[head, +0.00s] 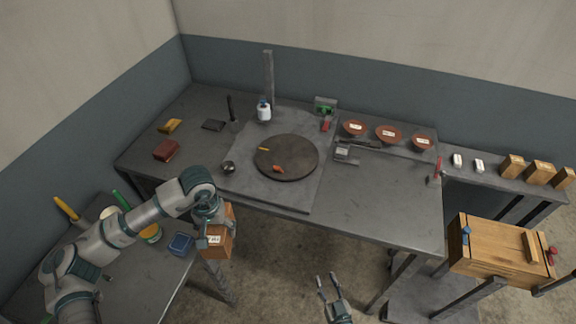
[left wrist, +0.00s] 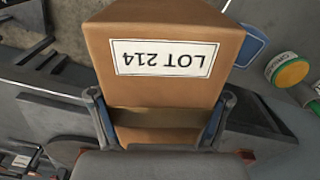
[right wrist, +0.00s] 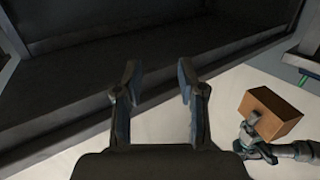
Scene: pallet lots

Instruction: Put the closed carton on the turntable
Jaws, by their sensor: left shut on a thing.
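The closed carton (head: 217,243) is a brown box with a white label reading LOT 214, clear in the left wrist view (left wrist: 166,82). My left gripper (head: 208,228) is shut on it, with its fingers (left wrist: 160,125) on either side of the box. The carton is held at the front left edge of the main table, over the gap by the side table. The turntable (head: 287,158) is a dark round disc on a grey plate, with small orange pieces on it. My right gripper (head: 328,284) is open and empty in front of the table; its spread fingers (right wrist: 160,95) show in the right wrist view.
Left of the turntable are a small dark cup (head: 228,167), a red-brown block (head: 166,151) and a white bottle (head: 264,111). A grey post (head: 268,80) stands behind it. A small scale-like device (head: 343,153) sits to its right. A wooden crate (head: 500,250) stands at right.

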